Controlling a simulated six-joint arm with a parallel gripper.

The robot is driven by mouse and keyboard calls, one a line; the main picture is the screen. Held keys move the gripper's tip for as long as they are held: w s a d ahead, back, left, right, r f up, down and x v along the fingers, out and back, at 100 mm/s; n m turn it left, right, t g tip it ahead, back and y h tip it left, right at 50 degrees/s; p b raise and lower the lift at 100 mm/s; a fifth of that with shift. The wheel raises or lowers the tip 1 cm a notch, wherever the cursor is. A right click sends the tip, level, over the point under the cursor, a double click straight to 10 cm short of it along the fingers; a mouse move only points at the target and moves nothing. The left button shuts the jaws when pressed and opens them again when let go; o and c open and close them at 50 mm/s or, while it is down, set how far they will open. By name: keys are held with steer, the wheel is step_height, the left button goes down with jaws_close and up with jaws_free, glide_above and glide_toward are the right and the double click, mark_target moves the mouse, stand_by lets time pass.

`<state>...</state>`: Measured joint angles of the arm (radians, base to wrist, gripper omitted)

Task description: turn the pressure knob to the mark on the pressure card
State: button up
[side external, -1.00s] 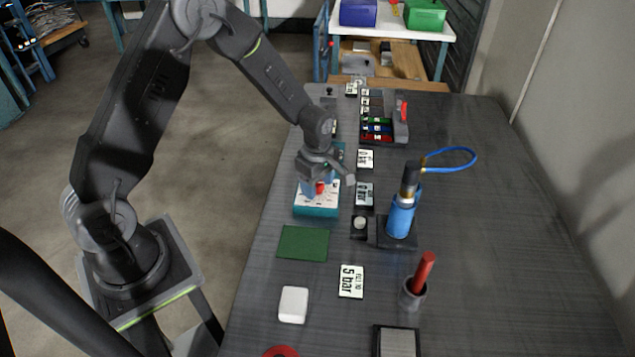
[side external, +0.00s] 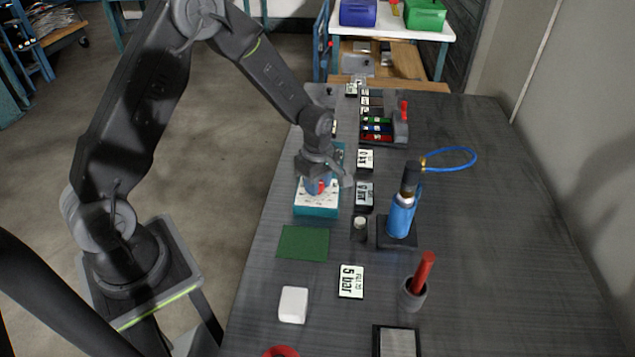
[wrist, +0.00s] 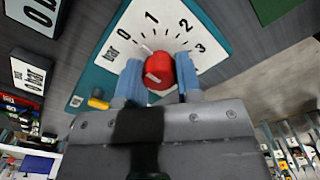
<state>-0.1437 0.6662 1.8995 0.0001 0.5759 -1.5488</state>
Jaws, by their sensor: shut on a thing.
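The red pressure knob (wrist: 160,70) sits on a white dial plate (wrist: 205,30) marked 0, 1, 2, 3 and bar, on a teal box (side external: 316,211). A pale mark shows on the knob, but I cannot tell exactly which figure it points at. My gripper (wrist: 158,88) has its two blue fingers shut on the knob, one on each side; in the side view my gripper (side external: 319,186) is over the box. Part of the dial is hidden behind the fingers. A white card (side external: 351,281) reading "5 bar" lies flat on the table in front.
Two cards (side external: 364,160) (side external: 364,194) stand right of the box. A blue bottle (side external: 401,216) with a hose and a small dark cylinder (side external: 358,234) are nearby.

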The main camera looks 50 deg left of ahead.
steer(key=m, duration=1.4)
steer(key=shift+m, duration=0.4)
steer(key=m, duration=0.5)
steer(key=shift+w+m, duration=0.1)
steer(key=shift+m, duration=0.2)
steer(key=m, duration=0.4)
steer(key=shift+d, duration=0.1)
steer(key=m, duration=0.9)
steer(key=shift+m, duration=2.8)
